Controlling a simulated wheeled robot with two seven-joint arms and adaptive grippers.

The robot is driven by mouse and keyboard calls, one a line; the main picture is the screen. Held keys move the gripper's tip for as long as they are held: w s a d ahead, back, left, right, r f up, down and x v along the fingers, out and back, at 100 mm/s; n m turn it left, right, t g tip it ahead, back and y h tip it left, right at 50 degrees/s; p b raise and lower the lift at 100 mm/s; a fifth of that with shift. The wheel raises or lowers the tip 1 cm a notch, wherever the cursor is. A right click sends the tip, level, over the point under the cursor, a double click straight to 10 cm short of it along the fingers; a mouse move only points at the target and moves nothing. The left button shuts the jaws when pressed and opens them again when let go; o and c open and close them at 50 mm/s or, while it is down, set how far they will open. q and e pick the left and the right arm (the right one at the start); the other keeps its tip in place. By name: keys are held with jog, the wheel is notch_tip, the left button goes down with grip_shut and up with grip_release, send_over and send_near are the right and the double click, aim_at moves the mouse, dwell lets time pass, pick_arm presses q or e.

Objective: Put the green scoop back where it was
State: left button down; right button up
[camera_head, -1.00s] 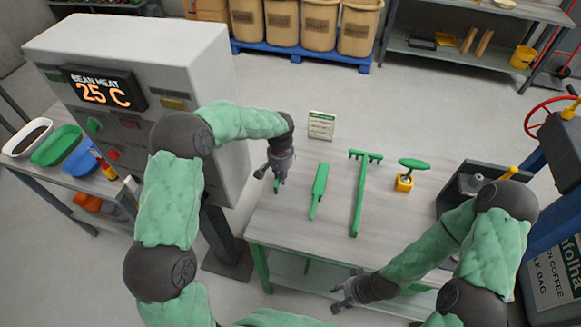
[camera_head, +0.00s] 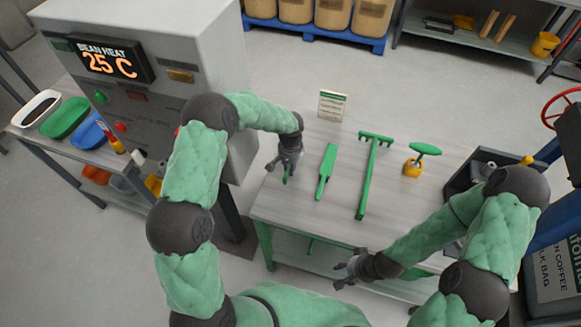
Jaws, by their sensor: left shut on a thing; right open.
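My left gripper (camera_head: 285,168) is over the left end of the grey table (camera_head: 290,206), left of a flat green paddle-like tool (camera_head: 327,171). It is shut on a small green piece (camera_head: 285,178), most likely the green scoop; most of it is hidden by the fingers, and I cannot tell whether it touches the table. My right gripper (camera_head: 345,272) is open and empty at the table's front edge.
A long green rake (camera_head: 368,178) and a green-topped tool in a yellow holder (camera_head: 418,160) are to the right. A sign (camera_head: 332,105) stands at the back edge. The grey machine (camera_head: 170,115) is close on the left. A dark box (camera_head: 462,184) sits at the right end.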

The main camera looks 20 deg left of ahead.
pick_arm(q)
jog(key=shift+f, duration=0.15)
jog(key=c, duration=1.1)
grip_release()
jog(key=shift+c, duration=0.2)
jog(key=shift+r, duration=0.35)
notch_tip(320, 180, up, 12)
jog(key=p, duration=0.1)
jog(key=shift+f, duration=0.15)
